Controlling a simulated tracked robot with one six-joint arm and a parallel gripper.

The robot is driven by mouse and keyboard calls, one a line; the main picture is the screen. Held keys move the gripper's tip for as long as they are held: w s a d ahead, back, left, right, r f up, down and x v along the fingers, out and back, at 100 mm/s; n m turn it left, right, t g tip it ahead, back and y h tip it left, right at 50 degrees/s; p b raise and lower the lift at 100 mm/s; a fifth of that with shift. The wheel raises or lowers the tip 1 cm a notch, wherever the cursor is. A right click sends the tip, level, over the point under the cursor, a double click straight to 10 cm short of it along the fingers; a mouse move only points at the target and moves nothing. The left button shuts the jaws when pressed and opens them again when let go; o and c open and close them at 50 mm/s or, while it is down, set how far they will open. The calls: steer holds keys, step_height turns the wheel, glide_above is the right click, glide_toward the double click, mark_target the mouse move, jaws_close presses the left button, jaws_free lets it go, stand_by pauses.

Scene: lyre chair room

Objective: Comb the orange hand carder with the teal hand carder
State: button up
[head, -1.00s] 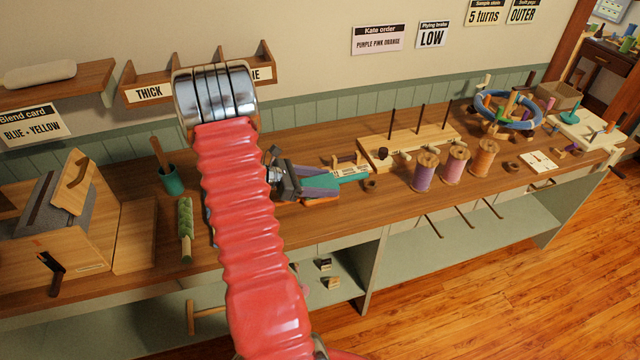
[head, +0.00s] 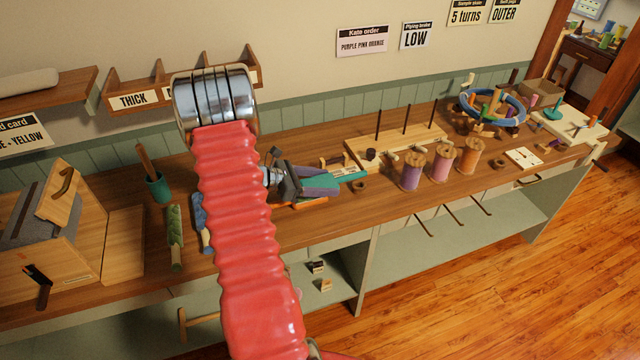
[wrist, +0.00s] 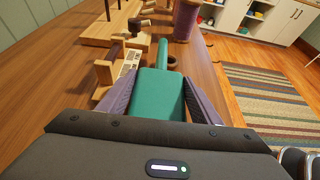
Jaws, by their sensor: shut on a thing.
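The teal hand carder (head: 324,182) is held between the purple fingers of my gripper (head: 316,180), its handle pointing right. In the wrist view, the teal carder (wrist: 157,97) lies between both fingers with its handle pointing away. The orange hand carder (head: 311,205) shows as a thin orange strip below my gripper on the bench. Most of it is hidden by the gripper and the teal carder. I cannot tell whether the two carders touch.
A wooden kate (head: 385,153) with dark pegs stands behind the carder's handle. Purple, pink and orange spools (head: 468,156) stand to the right, beyond a small dark ring (head: 360,187). Left are a green fibre roll (head: 175,235), a teal cup (head: 158,187) and a drum carder (head: 50,230).

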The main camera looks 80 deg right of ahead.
steer(key=shift+s+d, duration=0.15)
steer(key=shift+s, duration=0.05)
steer(key=shift+r, duration=0.1)
steer(key=shift+r, duration=1.4)
steer(key=shift+w+a+f, duration=0.35)
steer(key=shift+w+a, duration=0.25)
steer(key=shift+w, duration=0.4)
steer(key=shift+w+a+f, duration=0.35)
steer(key=shift+w+a, duration=0.25)
steer(key=shift+w, duration=0.4)
steer(key=shift+w+a+f, duration=0.35)
steer(key=shift+w+a, duration=0.25)
steer(key=shift+w, duration=0.4)
steer(key=shift+f, duration=0.45)
steer(key=shift+s, duration=0.1)
steer(key=shift+s+d, duration=0.6)
steer(key=shift+s, duration=0.35)
steer(key=shift+s+d, duration=0.6)
steer(key=shift+s, duration=0.4)
steer(key=shift+s+d, duration=0.6)
steer(key=shift+s, duration=0.35)
